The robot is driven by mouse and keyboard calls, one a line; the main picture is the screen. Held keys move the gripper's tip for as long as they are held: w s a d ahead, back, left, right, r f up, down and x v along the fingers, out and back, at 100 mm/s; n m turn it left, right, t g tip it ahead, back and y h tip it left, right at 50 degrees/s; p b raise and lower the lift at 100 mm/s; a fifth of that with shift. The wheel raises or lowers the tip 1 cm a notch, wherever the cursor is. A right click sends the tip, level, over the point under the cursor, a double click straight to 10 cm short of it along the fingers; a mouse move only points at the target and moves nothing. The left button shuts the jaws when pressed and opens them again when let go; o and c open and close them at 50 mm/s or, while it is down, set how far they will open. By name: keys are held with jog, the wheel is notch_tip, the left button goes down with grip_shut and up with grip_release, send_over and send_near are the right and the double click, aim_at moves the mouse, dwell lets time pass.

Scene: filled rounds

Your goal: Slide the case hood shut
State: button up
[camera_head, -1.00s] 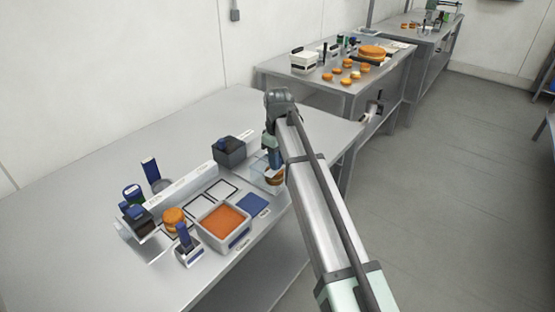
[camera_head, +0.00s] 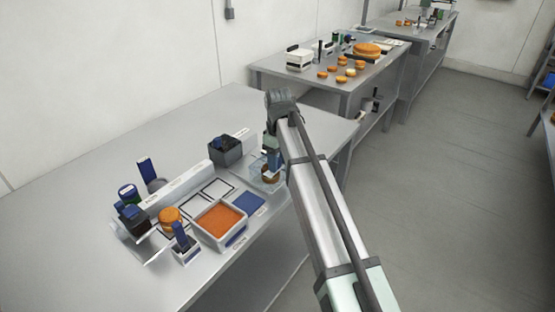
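The case (camera_head: 262,184) is a small clear box near the right end of the near table, with an orange-brown round (camera_head: 270,174) inside. My arm stands in front of its right side, so part of the case and how far the hood is open cannot be made out. My gripper (camera_head: 272,158) points down at the case. A blue part shows at its lower end, right by the case top. The fingers are too small and too covered to tell whether they are open or shut, or whether they touch the hood.
A white tray with orange filling (camera_head: 220,221), a blue mat (camera_head: 249,202) and a dark box (camera_head: 225,150) lie left of the case. An orange round (camera_head: 171,217) and blue-handled tools (camera_head: 180,236) stand further left. The table's back left is clear.

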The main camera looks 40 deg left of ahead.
jog(key=shift+a+r, duration=0.1)
notch_tip(320, 180, up, 14)
dwell(0.7)
jog(key=shift+f, duration=0.2)
